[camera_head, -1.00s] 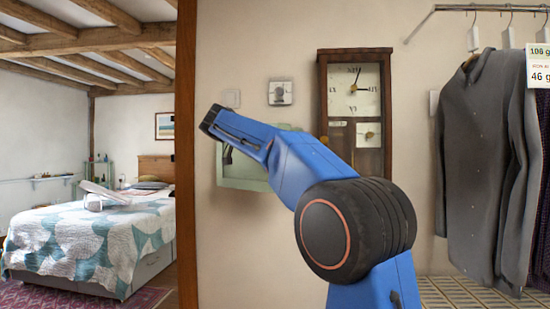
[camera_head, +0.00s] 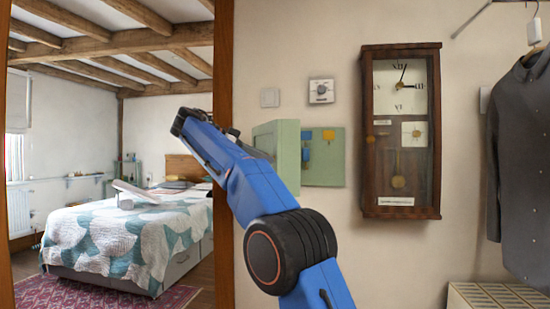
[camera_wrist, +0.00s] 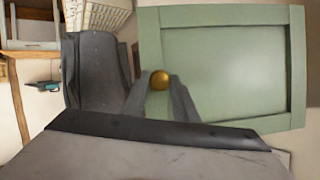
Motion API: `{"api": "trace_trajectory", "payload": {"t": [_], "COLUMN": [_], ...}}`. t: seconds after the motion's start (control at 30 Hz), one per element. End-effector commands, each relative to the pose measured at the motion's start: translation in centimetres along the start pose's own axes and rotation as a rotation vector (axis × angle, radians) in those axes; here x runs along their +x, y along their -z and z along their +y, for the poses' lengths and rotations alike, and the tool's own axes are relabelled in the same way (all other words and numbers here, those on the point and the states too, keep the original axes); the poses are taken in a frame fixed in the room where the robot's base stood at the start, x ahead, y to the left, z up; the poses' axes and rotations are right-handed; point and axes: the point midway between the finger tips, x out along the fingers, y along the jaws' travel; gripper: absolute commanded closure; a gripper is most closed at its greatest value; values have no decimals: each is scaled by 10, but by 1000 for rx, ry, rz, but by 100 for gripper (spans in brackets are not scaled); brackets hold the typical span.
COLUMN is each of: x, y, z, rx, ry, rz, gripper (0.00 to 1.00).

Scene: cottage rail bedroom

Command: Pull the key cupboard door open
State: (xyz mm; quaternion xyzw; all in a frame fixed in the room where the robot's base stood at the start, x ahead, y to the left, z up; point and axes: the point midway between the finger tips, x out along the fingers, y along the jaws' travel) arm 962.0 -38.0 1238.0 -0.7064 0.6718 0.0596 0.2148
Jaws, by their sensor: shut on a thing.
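The key cupboard (camera_head: 325,172) is a small pale green box on the wall. Its door (camera_head: 287,150) stands swung out from the left side, and the interior shows a few blue and yellow items. In the wrist view, the green panelled door (camera_wrist: 225,60) fills the right side, with a round brass knob (camera_wrist: 160,80) near its left edge. My gripper (camera_wrist: 160,88) is shut on this knob, one finger on each side. In the head view the knob is hidden, and my blue arm crosses in front of the door's lower left.
A wooden wall clock (camera_head: 401,130) hangs right of the cupboard. A thermostat (camera_head: 321,91) and a switch (camera_head: 270,97) are above it. A brown post (camera_head: 223,200) stands at left, with a bed (camera_head: 130,230) beyond. A grey coat (camera_head: 520,160) hangs at right.

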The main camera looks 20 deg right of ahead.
Motion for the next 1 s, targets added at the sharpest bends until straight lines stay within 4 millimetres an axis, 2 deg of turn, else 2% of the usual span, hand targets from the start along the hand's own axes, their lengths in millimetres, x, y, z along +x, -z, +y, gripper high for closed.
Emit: {"api": "trace_trajectory", "payload": {"t": [0.2,0.6,0.63,0.7,1.0], "x": [-14,-15,-15,-15,-14], "y": [-7,-7,-7,-7,-6], "z": [3,3,3,3,3], "rx": [2,2,2,3,4], "ry": [-15,-17,-17,-17,-15], "rz": [2,2,2,2,3], "gripper": [100,100,69,55,55]}}
